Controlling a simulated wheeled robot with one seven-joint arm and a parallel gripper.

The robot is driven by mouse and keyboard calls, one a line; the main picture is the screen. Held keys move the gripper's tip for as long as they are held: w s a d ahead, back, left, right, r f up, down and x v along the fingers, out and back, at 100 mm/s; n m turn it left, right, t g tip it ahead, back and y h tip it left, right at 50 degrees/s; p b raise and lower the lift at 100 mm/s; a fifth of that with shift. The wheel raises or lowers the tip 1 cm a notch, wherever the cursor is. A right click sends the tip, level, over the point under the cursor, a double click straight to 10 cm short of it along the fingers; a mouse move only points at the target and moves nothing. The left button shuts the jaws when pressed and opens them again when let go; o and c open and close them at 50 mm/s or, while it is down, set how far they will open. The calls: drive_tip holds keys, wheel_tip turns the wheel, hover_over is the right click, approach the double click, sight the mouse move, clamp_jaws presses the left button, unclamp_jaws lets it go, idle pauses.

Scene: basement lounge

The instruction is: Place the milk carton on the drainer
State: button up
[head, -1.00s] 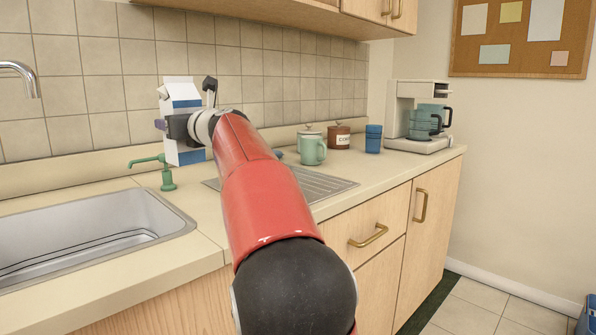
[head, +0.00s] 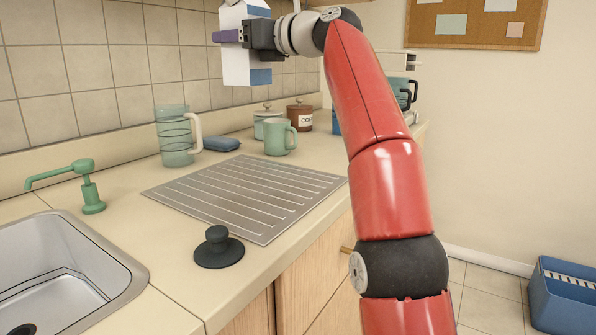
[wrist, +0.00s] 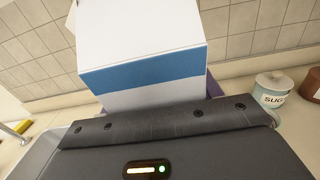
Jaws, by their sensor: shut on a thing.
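The milk carton (head: 234,62), white with blue bands, is held in the air in the head view, above the counter's back part near the tiled wall. My gripper (head: 240,37) is shut on it. In the wrist view the carton (wrist: 142,60) fills the upper middle, in front of the gripper body, which hides its near part. The drainer (head: 245,195), a flat ribbed metal plate, lies empty on the counter, below and in front of the carton. The carton is clear of it.
A glass pitcher (head: 174,137), a blue sponge-like item (head: 222,144), a green mug (head: 279,136) and a sugar jar (head: 268,115) stand behind the drainer. A dark knobbed lid (head: 218,248) lies at its front. The soap dispenser (head: 88,188) and sink (head: 60,265) are left.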

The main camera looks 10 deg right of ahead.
drive_tip(key=shift+d, duration=0.2)
drive_tip(key=shift+w+f, duration=0.1)
drive_tip(key=shift+f, duration=0.15)
drive_tip(key=shift+f+b, duration=2)
drive_tip(key=shift+f, duration=7.75)
drive_tip(key=shift+f, duration=0.3)
drive_tip(key=o, duration=1.1)
drive_tip(key=shift+r, duration=0.1)
